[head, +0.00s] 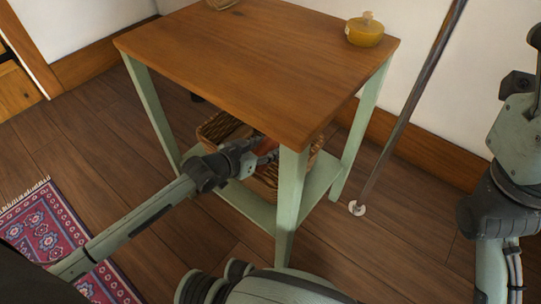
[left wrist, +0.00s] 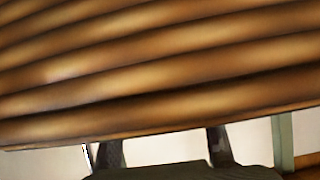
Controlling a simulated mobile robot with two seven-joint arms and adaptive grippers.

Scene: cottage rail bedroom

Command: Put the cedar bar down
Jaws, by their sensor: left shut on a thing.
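My left gripper (head: 264,155) reaches in under the tabletop, beside the wicker basket on the lower shelf. It is shut on a reddish-brown piece, which I take to be the cedar bar (head: 266,146); only a small part of it shows in the head view. The wicker basket (head: 213,126) is partly hidden by the tabletop, a leg and my gripper. My right gripper is out of view.
The wooden tabletop (head: 235,55) on green legs (head: 290,195) hangs over my left gripper. A yellow lidded pot (head: 365,32) stands at its far right corner. A thin pole (head: 400,125) stands right of the table. A patterned rug (head: 50,235) lies at left.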

